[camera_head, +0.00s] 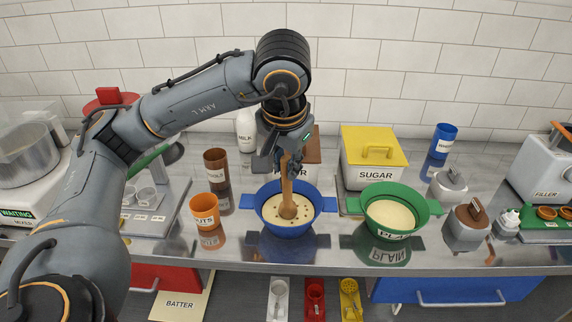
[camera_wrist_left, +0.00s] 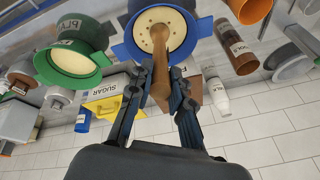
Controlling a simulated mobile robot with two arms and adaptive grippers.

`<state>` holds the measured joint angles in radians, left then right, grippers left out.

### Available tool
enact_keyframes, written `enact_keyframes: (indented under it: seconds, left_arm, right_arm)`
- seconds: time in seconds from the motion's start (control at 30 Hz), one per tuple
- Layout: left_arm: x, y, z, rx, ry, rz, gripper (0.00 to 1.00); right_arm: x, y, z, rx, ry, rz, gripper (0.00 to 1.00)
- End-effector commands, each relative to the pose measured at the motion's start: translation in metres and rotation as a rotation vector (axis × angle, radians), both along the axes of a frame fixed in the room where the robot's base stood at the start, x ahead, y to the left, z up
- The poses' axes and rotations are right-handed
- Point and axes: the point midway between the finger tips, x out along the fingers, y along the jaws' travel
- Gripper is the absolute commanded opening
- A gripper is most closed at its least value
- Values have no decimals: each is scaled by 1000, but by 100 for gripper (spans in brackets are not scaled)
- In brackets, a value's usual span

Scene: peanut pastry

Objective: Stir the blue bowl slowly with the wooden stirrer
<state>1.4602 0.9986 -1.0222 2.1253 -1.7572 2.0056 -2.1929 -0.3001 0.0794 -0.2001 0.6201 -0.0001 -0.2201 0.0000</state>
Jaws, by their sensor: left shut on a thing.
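The blue bowl (camera_head: 264,215) stands on the steel counter, holding pale batter with several dark bits. My left gripper (camera_head: 285,165) is above the bowl, shut on the wooden stirrer (camera_head: 287,190). The stirrer is close to upright, with its wide lower end in the batter near the middle of the bowl. In the left wrist view the stirrer (camera_wrist_left: 160,62) runs from between the fingers (camera_wrist_left: 160,98) into the blue bowl (camera_wrist_left: 124,50). The stirrer's tip is hidden in the batter. My right gripper is not in view.
A green bowl (camera_head: 428,208) of plain batter stands close on the right, with a yellow-lidded sugar box (camera_head: 375,160) behind. An orange nuts cup (camera_head: 205,212) and brown cup (camera_head: 216,165) stand left. A milk bottle (camera_head: 246,130) is behind. The filler machine (camera_head: 545,172) is far right.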

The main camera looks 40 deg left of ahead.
Motion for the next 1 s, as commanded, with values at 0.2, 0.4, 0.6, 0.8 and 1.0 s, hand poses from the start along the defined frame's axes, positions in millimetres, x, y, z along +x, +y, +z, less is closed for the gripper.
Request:
enact_keyframes:
  seconds: [0.2, 0.4, 0.6, 0.8, 1.0]
  left_arm:
    - [0, 0, 22, 0, 0, 0, 0]
    - [0, 0, 39, 0, 0, 0, 0]
    - [0, 0, 55, 0, 0, 0, 0]
    - [0, 0, 71, 0, 0, 0, 0]
    - [0, 0, 86, 0, 0, 1, 0]
  right_arm:
    - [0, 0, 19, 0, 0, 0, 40]
    - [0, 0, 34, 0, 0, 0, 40]
    - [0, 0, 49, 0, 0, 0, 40]
    - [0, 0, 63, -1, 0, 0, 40]
    - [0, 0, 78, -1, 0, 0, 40]
